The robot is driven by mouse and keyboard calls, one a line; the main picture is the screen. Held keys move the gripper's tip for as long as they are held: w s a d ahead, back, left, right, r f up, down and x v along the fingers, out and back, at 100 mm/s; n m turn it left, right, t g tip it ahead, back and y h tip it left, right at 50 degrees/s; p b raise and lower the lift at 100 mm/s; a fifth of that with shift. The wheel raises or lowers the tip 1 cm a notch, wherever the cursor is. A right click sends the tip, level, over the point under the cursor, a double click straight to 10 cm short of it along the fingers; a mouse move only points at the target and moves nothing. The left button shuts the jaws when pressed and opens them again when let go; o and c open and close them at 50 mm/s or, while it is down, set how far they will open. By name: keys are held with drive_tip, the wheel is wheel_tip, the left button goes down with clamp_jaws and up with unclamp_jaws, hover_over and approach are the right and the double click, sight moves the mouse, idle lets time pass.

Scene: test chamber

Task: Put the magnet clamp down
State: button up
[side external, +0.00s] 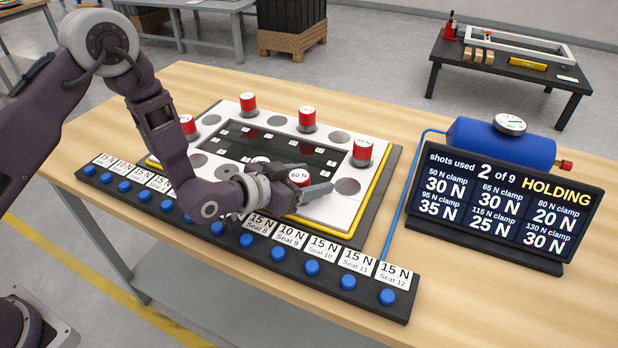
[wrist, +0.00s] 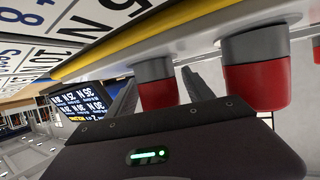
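The magnet clamp (side external: 300,178), a red cylinder with a white top marked 80 N, is between the two fingers of my gripper (side external: 308,180) at the near side of the white frame plate (side external: 327,209). In the wrist view, its red body and grey base (wrist: 156,88) show between the fingers of my gripper (wrist: 158,92), which appear to press on both sides. The base is close to the plate; I cannot tell whether it touches. Other red clamps stand on the plate, at the back (side external: 248,103), back right (side external: 307,119) and right (side external: 362,152).
A black strip with blue buttons (side external: 312,268) and force labels runs along the front. A display (side external: 500,205) reads HOLDING and "shots used 2 of 9". A blue tank (side external: 500,145) stands behind it, with a blue hose (side external: 398,212). Another clamp (wrist: 255,72) is close beside the held one.

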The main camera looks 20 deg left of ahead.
drive_tip(key=shift+r, duration=0.25)
drive_tip(key=v, duration=0.7)
drive_tip(key=shift+s+a+r, duration=0.1)
drive_tip(key=shift+s+a, duration=0.05)
drive_tip(key=shift+s, duration=0.1)
